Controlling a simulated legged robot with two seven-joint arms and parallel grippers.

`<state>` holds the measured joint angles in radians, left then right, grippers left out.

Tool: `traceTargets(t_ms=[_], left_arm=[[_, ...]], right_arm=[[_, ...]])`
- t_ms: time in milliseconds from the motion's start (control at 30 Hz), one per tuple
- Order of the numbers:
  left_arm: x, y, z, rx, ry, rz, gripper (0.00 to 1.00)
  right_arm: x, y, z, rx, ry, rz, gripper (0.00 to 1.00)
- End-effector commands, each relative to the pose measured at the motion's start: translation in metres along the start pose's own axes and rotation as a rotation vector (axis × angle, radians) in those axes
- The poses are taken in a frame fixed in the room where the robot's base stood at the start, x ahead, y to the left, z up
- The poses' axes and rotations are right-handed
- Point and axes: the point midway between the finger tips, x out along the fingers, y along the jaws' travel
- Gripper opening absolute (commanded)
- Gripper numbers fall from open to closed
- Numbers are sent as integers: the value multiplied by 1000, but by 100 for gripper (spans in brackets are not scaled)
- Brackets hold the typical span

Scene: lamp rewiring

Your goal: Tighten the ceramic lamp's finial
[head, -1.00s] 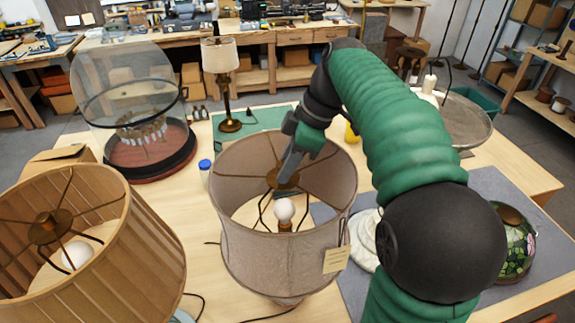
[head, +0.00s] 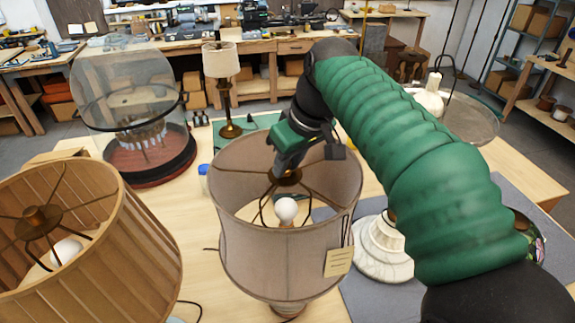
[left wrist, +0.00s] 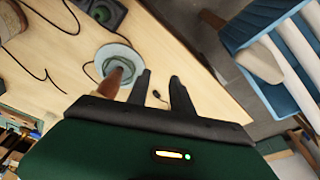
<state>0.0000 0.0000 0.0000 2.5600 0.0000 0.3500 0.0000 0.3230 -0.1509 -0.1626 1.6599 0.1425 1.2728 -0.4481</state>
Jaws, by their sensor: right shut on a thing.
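A lamp with a beige fabric shade (head: 285,250) and a paper tag (head: 338,261) stands in the front middle of the head view. Its white bulb (head: 286,210) and spider wires show inside the shade. My right gripper (head: 286,168) points down into the shade top, its fingers shut at the brass hub (head: 287,179) in the middle. The finial itself is hidden by the fingers. Only a little of the lamp's base (head: 288,311) shows below the shade. My left gripper (left wrist: 160,85) is open and empty in the left wrist view, away from this shade.
A wooden-slat shade (head: 150,245) stands close on the left. A glass dome (head: 125,85), a small brass lamp (head: 229,127) and a white stone base (head: 382,250) stand around. A pale round base (left wrist: 118,58) lies beyond my left fingers.

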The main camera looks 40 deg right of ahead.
Motion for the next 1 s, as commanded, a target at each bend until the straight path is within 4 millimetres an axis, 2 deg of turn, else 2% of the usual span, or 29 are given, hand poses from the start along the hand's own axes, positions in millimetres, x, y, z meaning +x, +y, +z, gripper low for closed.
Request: traceTargets(t_ms=[467,1000], left_arm=[[3,0,1,0,0,0,27],[-4,0,-1,0,0,0,27]], right_arm=[[-2,0,-2,412,8,173,0],[-3,0,-2,888,5,368,0]])
